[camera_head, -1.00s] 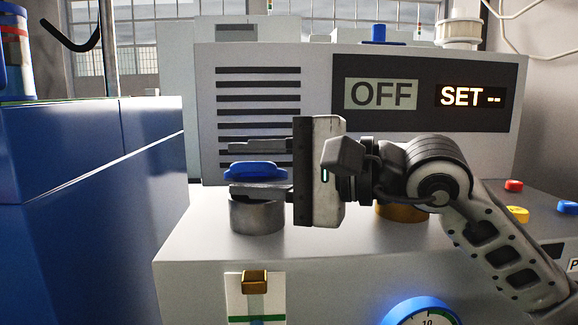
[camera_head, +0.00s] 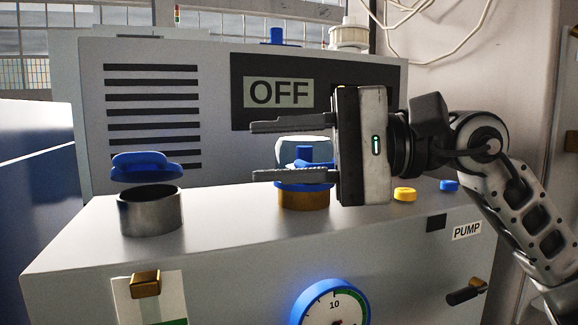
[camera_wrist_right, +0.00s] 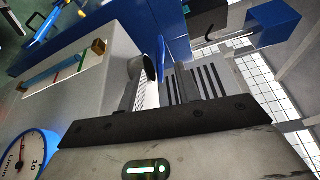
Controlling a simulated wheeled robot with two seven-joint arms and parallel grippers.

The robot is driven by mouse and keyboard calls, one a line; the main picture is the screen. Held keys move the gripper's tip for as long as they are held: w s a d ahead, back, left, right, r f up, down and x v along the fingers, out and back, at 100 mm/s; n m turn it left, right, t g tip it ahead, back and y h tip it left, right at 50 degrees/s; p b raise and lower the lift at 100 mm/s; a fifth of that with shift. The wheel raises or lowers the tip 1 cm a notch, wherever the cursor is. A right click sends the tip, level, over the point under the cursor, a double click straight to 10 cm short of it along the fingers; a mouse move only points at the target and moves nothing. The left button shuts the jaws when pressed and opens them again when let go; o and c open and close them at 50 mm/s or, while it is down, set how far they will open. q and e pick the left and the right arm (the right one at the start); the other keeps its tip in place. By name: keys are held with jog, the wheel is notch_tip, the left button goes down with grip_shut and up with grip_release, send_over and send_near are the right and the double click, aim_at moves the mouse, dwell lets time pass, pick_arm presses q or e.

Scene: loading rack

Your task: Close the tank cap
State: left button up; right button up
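A grey metal tank neck (camera_head: 151,212) stands at the left of the machine top. Its blue cap (camera_head: 146,165) is above the neck, with a gap between them, so the opening is not covered. In the right wrist view the neck (camera_wrist_right: 137,68) is seen with the blue cap (camera_wrist_right: 161,58) edge-on beside its dark opening. My right gripper (camera_head: 250,151) is open, its fingers pointing left, to the right of this cap and apart from it. Nothing is visibly held. My left gripper is not in view.
A second blue cap on a brass neck (camera_head: 304,200) is partly hidden behind my right fingers; contact cannot be told. A panel reading OFF (camera_head: 278,93) stands behind. Yellow (camera_head: 404,195) and blue (camera_head: 449,186) buttons are at right. A gauge (camera_head: 332,303) is on the front.

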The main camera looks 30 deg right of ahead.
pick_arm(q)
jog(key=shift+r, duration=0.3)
pick_arm(e)
jog(key=shift+s+d, duration=0.25)
jog(key=shift+d, duration=0.1)
